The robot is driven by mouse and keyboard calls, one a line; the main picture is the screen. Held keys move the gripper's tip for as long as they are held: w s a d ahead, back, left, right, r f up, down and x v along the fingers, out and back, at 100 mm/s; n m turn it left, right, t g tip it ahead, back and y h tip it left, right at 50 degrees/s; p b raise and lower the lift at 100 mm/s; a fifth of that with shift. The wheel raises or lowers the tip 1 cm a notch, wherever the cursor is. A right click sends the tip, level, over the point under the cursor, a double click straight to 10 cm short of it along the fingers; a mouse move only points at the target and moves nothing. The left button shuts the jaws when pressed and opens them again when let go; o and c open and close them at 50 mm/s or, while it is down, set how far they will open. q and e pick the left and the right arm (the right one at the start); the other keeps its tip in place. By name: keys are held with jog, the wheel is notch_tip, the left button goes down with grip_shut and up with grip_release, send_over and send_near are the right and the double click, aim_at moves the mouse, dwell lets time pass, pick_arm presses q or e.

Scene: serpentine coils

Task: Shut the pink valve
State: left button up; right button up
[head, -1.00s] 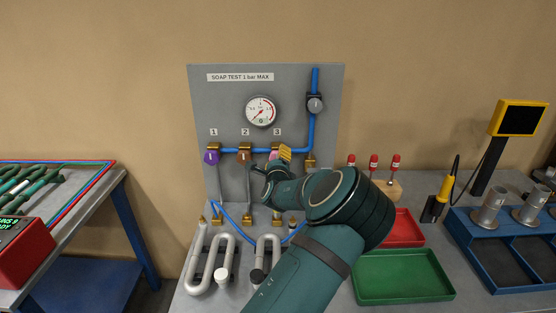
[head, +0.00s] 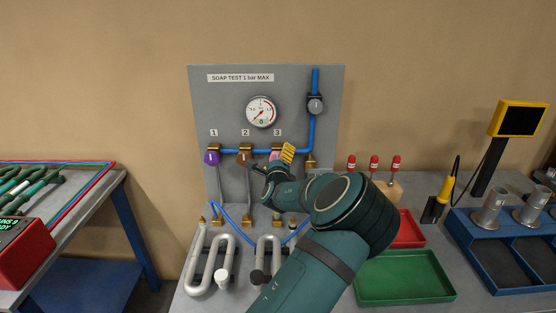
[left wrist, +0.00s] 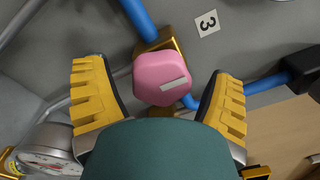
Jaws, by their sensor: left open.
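In the left wrist view the pink knob (left wrist: 157,72) is a rounded, many-sided cap with a white bar mark, on a brass body. My left gripper's yellow fingers stand open on either side of the knob, with a visible gap to each. Nothing is held. My right gripper is not in view.
A purple valve (head: 211,157) and a brown valve (head: 245,157) sit left of the pink one, along the blue pipe (head: 228,150). A gauge (head: 261,112) is above. Grey coils (head: 207,270), a green tray (head: 405,278) and a red tray (head: 408,230) are on the bench.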

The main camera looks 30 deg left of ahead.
pick_arm(q)
jog(key=v, duration=1.2)
jog(key=shift+a, duration=0.1)
jog(key=shift+r, duration=0.1)
